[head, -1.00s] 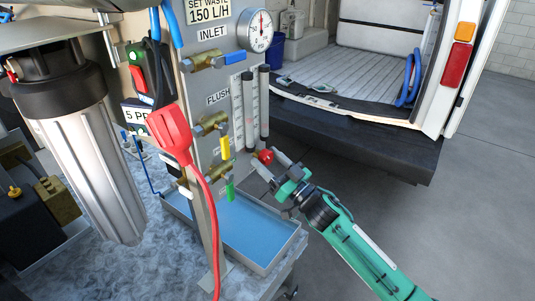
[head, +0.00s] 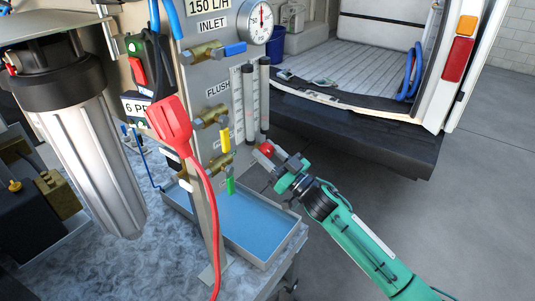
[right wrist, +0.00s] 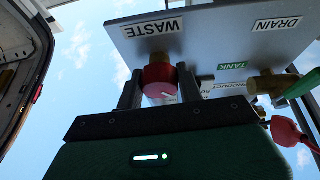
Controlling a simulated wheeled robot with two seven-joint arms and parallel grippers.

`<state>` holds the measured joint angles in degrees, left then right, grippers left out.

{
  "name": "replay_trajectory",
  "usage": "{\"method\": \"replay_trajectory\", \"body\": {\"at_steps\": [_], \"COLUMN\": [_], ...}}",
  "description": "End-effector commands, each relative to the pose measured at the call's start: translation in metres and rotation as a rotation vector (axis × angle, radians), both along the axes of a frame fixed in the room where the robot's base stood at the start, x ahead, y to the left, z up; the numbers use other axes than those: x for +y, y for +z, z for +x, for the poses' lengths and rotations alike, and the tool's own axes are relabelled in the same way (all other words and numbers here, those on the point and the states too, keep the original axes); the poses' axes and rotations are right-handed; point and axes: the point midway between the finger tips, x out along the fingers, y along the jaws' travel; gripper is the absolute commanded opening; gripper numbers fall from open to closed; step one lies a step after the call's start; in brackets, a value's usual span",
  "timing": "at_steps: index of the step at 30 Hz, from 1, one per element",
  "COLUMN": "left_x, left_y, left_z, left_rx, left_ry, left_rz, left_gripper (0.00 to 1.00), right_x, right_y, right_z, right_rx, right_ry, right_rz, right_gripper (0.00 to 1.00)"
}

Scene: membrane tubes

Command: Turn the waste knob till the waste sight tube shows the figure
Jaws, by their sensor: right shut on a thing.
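The red waste knob (head: 266,149) sits low on the right side of the grey panel (head: 203,92), below the sight tubes. In the right wrist view the knob (right wrist: 160,80) is under the WASTE label (right wrist: 153,28), with a pale mark on its face. My right gripper (head: 274,155) is shut on the knob, one finger on each side of it. Two upright sight tubes (head: 264,97) with dark upper parts stand on the panel; their scale readings are too small to read. A sign (head: 208,5) at the top reads 150 L/H. My left gripper is out of view.
A round gauge (head: 262,20), a blue-handled inlet valve (head: 235,48), and yellow (head: 225,139) and green (head: 230,184) valve handles are near the knob. A blue tray (head: 250,222) lies below. A red plug (head: 171,122) hangs in front. Open floor lies right.

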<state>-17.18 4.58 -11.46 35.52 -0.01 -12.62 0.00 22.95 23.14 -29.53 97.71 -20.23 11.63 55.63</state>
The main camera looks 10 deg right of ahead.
Motion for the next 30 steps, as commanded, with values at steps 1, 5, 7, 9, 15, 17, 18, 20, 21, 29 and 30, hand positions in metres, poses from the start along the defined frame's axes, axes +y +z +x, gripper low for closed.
{"method": "replay_trajectory", "body": {"at_steps": [1,5,7,9,15,17,18,20,21,29,30], "left_x": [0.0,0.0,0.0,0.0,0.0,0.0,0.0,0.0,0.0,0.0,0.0], "left_y": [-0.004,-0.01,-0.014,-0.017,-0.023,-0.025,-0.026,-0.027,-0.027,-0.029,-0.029], "left_z": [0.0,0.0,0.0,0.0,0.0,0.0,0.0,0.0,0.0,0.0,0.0], "left_rx": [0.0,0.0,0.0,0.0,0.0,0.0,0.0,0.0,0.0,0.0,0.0], "left_ry": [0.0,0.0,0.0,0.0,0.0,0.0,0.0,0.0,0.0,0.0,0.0], "left_rz": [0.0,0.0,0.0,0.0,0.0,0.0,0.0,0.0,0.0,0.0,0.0], "left_gripper": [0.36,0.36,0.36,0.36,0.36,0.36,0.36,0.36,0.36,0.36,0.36], "right_x": [-0.001,-0.002,-0.002,-0.002,-0.002,-0.002,-0.002,-0.002,-0.002,-0.002,-0.002], "right_y": [-0.002,-0.002,-0.002,-0.002,-0.001,-0.001,-0.001,0.0,0.0,0.0,0.001], "right_z": [0.001,0.001,0.002,0.001,0.002,0.002,0.002,0.002,0.002,0.002,0.002], "right_rx": [-0.019,-0.081,-0.119,-0.157,-0.257,-0.283,-0.298,-0.319,-0.332,-0.377,-0.379], "right_ry": [-0.002,-0.002,-0.002,-0.001,-0.002,-0.003,-0.002,-0.002,-0.002,-0.002,-0.003], "right_rz": [-0.021,-0.083,-0.121,-0.158,-0.258,-0.284,-0.299,-0.32,-0.332,-0.378,-0.381], "right_gripper": [0.14,0.14,0.14,0.14,0.14,0.14,0.14,0.14,0.14,0.14,0.14]}}
